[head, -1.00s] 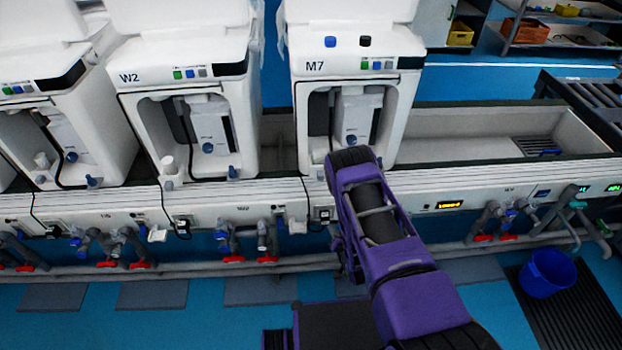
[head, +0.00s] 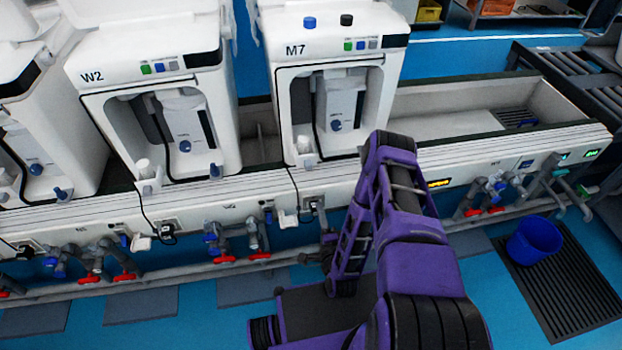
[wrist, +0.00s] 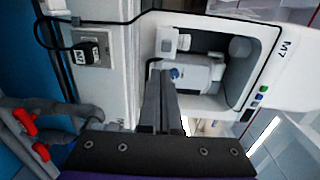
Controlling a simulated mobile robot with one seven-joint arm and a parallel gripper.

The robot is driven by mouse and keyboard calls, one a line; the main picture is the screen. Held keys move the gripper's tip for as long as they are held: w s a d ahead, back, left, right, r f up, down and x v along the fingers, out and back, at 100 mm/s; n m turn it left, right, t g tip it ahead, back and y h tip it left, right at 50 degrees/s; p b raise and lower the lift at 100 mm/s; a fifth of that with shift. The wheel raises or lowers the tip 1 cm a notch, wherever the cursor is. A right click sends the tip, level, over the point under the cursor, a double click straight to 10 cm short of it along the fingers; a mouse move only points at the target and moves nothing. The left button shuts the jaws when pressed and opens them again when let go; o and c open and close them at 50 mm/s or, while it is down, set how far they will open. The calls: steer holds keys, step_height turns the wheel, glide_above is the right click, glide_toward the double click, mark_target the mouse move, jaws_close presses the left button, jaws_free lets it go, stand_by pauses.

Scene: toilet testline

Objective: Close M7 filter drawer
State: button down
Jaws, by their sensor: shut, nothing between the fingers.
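The white M7 machine (head: 331,80) stands on the long bench in the head view, with an open recess in its front. Inside the recess is a white unit with a blue knob (head: 336,125). The M7 machine (wrist: 281,65) also shows on its side in the wrist view, with a white unit (wrist: 200,73) and a blue knob in its recess. I cannot tell which part is the filter drawer or how far out it is. My gripper (wrist: 160,72) is shut and empty; its fingers point toward the recess and overlap its lower front edge in the picture.
The W2 machine (head: 150,90) stands left of M7. Pipes with red valve handles (head: 122,277) run along the bench front. A socket with a black plug and cable (wrist: 85,51) is left of the fingers. A blue bucket (head: 534,240) stands on the floor at right.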

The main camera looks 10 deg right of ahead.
steer(key=b, duration=0.4)
glide_toward(308, 161)
steer(key=w, duration=0.1)
steer(key=w+f, duration=0.1)
steer(key=w, duration=0.1)
steer(key=shift+w+f, duration=0.25)
steer(key=shift+w, duration=0.6)
steer(key=w, duration=0.6)
steer(key=shift+w+r, duration=0.2)
steer(key=shift+w, duration=0.25)
steer(key=shift+s, duration=0.1)
